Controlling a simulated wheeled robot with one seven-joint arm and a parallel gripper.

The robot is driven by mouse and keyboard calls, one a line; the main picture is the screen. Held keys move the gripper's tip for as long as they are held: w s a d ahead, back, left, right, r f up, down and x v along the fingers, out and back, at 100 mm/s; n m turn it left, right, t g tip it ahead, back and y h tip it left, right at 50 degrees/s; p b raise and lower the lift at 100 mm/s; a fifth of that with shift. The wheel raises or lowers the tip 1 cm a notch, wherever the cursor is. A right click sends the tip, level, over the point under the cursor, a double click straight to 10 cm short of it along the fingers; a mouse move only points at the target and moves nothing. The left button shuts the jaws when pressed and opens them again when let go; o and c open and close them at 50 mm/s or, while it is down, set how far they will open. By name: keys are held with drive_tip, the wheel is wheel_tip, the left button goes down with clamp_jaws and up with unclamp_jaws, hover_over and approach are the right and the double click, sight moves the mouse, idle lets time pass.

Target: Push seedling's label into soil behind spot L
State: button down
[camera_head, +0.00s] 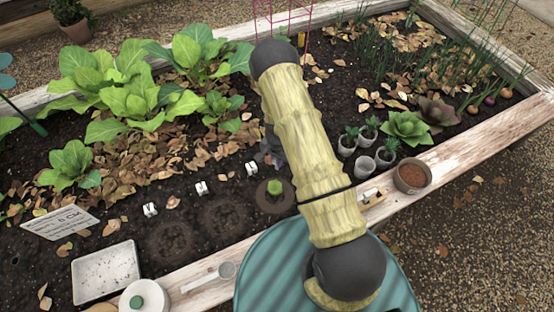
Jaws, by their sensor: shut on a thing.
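My gripper (270,148) is a dark grey shape over the bed soil, mostly hidden behind my own yellow arm. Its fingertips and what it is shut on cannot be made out. Three small white markers stand in a row in the soil: a left one (150,209), a middle one (201,187) and a right one (251,168). Their letters are too small to read. A small green seedling (275,187) sits in a round dark spot in front of the right marker, below my gripper in the picture. Two bare round spots, left (170,241) and middle (222,216), lie to its left.
Potted seedlings (365,164) and a brown pot (411,178) stand at the right. A sign (60,222), a white tray (105,271), a scoop (212,277) and a green-knobbed round thing (143,298) are at the front left. Leafy plants (130,90) fill the back left.

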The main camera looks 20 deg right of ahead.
sight(277, 168)
drive_tip(key=shift+f+b, duration=1.05)
drive_tip(key=shift+f, duration=1.1)
idle(1.9)
drive_tip(key=c, duration=1.4)
unclamp_jaws()
drive_tip(key=shift+o, duration=0.2)
drive_tip(key=shift+r, duration=0.15)
drive_tip(key=shift+r+p, duration=4.35)
drive_tip(key=shift+r, duration=1.05)
